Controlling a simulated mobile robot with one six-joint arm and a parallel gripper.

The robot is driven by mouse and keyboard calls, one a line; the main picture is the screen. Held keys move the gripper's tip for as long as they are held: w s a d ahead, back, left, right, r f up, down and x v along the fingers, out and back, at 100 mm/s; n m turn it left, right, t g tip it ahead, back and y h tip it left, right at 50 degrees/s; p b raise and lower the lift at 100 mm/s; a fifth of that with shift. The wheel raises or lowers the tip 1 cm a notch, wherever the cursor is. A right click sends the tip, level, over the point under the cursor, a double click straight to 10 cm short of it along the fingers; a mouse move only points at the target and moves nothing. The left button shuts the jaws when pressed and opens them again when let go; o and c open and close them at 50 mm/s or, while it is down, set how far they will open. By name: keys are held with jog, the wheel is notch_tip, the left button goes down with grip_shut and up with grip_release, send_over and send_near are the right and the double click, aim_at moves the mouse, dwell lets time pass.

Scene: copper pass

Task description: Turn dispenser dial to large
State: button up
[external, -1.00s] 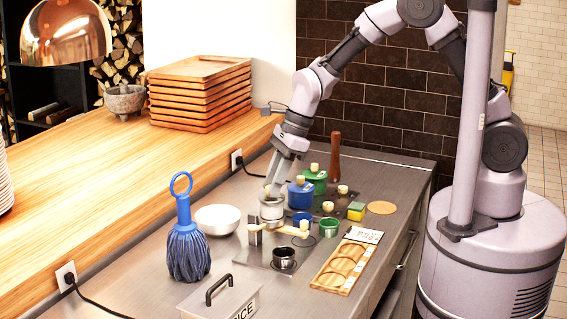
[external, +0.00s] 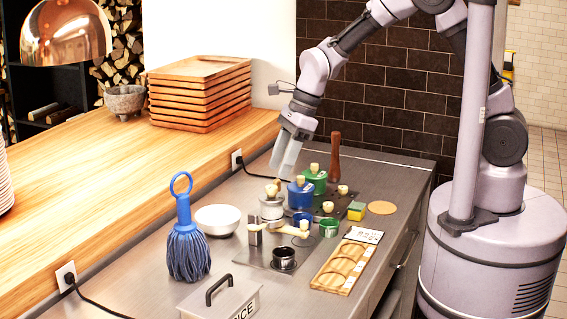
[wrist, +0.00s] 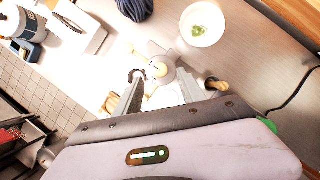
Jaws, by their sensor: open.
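The dispenser (external: 271,208) is a small silvery canister with a pale wooden knob (external: 271,190) on top and a pale wooden lever (external: 290,231) at its lower front. It stands on a metal base plate with a black cup (external: 284,258) at its front. My gripper (external: 283,172) is open and empty, raised above and slightly behind the dispenser. I cannot make out any size marks or the dial's setting.
A blue pot (external: 300,196) and a green pot (external: 315,180) stand close behind and right. A tall brown wooden mill (external: 335,157) rises behind them. A white bowl (external: 217,220) and blue mop (external: 188,250) stand left. A wooden tray (external: 343,266) lies at the front right.

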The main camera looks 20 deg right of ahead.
jog(key=p+v, duration=0.2)
jog(key=v, duration=1)
jog(key=shift+d, duration=0.15)
jog(key=shift+r, duration=0.15)
jog(key=w+d+f+n+t+b, duration=0.1)
jog(key=d+f+n+t+b, duration=0.2)
jog(key=d+n+b, duration=1.15)
jog(key=s+d+f+t+h, duration=0.1)
jog(key=s+d+f, duration=0.2)
jog(key=d, duration=0.6)
jog(key=s+d+f+m+t+h, duration=0.1)
jog(key=s+d+f, duration=0.2)
jog(key=d, duration=0.6)
jog(key=shift+s+f+t+b, duration=0.2)
jog(key=shift+s+t+b, duration=0.2)
jog(key=shift+s, duration=0.25)
